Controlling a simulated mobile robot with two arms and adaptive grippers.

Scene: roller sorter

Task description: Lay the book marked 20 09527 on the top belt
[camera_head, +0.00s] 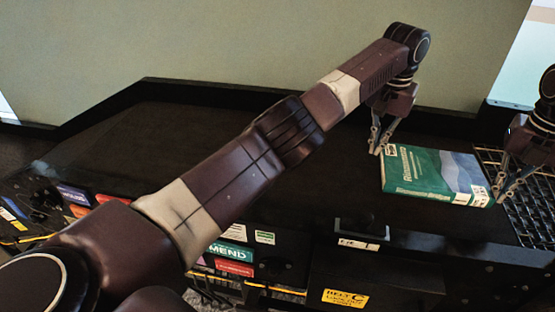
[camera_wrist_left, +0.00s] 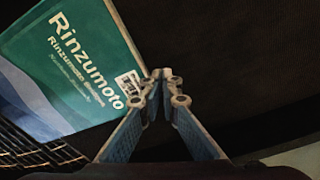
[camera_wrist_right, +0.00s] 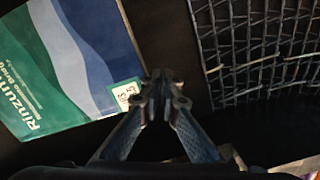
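A green, blue and white book (camera_head: 435,175) titled Rinzumoto lies flat, cover up, at the right end of the dark belt surface (camera_head: 190,140). Its small white labels are too small to read. My left gripper (camera_head: 378,147) points down at the book's left end; in the left wrist view its fingertips (camera_wrist_left: 162,85) are together beside a labelled corner. My right gripper (camera_head: 505,192) is at the right end; in the right wrist view its fingertips (camera_wrist_right: 162,85) are together beside another labelled corner. Both look shut, with nothing seen between the fingers. Book contact is unclear.
A wire mesh (camera_head: 530,210) lies right of the book, also seen in the right wrist view (camera_wrist_right: 255,45). A raised black rim (camera_head: 200,88) runs along the back. Coloured signs and a yellow label (camera_head: 345,298) are on the front. The belt's middle is bare beneath my left arm.

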